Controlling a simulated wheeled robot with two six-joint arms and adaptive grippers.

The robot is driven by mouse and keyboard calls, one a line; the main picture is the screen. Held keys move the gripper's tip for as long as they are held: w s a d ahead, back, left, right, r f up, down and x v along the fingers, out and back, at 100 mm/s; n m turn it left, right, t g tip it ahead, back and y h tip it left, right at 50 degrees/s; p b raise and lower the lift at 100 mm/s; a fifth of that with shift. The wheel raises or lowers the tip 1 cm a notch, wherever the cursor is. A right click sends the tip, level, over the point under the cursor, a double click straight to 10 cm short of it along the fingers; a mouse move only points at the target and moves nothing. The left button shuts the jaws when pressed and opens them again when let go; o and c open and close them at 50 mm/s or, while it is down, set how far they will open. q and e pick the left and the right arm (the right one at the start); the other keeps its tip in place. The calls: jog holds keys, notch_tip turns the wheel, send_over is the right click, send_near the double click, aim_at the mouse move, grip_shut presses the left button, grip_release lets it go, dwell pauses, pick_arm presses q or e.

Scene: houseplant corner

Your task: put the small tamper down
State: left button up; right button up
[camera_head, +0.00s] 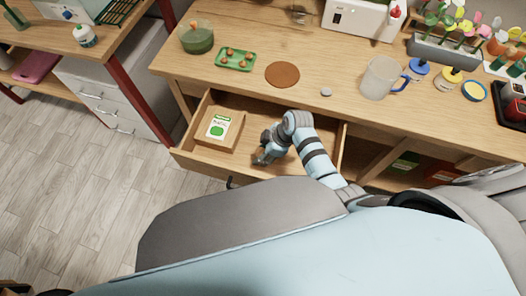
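My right gripper (263,156) points down and left over the inside of the open drawer (195,157). Its fingers are small and dark, and I cannot tell whether they are open or shut. I cannot make out a small tamper in or near it; the wrist and fingers hide part of the drawer floor. A small grey disc (326,92) lies on the wooden table (240,90) behind the arm, and I cannot tell what it is. My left gripper is not in view.
In the drawer's left part is a box with a green-and-white seed packet (218,127). On the table are a green tray (236,60), a brown round mat (282,74), a clear jug (380,77) and a green bowl (197,38). The table's middle is clear.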

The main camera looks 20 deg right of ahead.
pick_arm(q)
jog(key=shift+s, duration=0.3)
pick_arm(e)
jog(key=shift+s+r, duration=0.1)
jog(key=shift+r, duration=0.15)
pick_arm(q)
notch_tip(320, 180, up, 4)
jog(key=p, duration=0.3)
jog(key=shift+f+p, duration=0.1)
jog(key=shift+p, duration=0.3)
pick_arm(e)
jog(key=v, duration=1.1)
jog(key=shift+d+r, duration=0.2)
jog(key=shift+r, duration=0.15)
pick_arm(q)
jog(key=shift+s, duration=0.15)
pick_arm(e)
jog(key=shift+s+f, duration=0.1)
